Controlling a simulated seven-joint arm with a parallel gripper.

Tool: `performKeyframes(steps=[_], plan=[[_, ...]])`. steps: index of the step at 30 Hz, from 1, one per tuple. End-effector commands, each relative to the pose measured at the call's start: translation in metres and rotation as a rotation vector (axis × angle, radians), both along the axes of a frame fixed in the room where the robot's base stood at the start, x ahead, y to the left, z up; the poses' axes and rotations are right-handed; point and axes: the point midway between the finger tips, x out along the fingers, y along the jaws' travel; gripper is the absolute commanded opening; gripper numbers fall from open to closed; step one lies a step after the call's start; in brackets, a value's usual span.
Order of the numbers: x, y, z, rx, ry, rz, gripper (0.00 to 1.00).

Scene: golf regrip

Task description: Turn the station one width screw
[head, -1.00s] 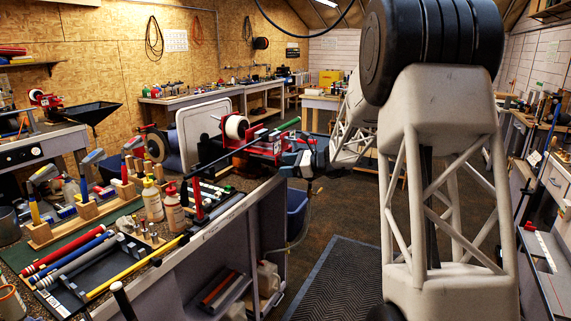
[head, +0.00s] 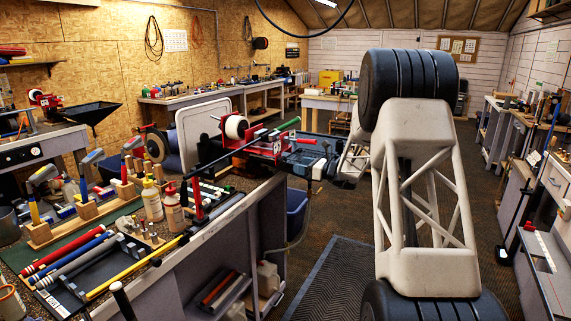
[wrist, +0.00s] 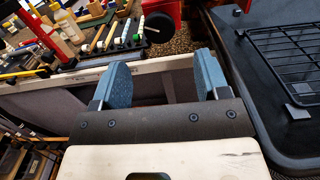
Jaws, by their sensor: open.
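My gripper (wrist: 163,75) is open and empty in the wrist view, its two blue-grey finger pads wide apart above the bench's front edge (wrist: 150,68). A red clamp or vise (head: 264,143) stands at the far end of the near bench in the head view, with a dark shaft across it. Red parts (wrist: 163,9) and a round black knob (wrist: 158,27) show beyond the fingers in the wrist view. I cannot tell whether this knob is the station one width screw.
A dark tray (wrist: 245,105) with a black wire rack (wrist: 290,55) lies close to the right of my gripper. Bottles (head: 173,211), grips and tools crowd the near bench. A blue bin (head: 297,205) stands beside it. The floor around the ribbed mat (head: 335,275) is clear.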

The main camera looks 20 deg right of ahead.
Motion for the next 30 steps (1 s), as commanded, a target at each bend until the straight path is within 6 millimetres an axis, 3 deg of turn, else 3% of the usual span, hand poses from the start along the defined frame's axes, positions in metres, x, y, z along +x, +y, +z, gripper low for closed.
performKeyframes(steps=[8,21,30], plan=[[0.009,0.01,0.0,-0.001,-0.001,0.002,0.69],[0.044,0.045,0.0,-0.001,0.001,0.001,0.69],[0.055,0.055,0.0,0.0,0.0,0.001,0.69]])
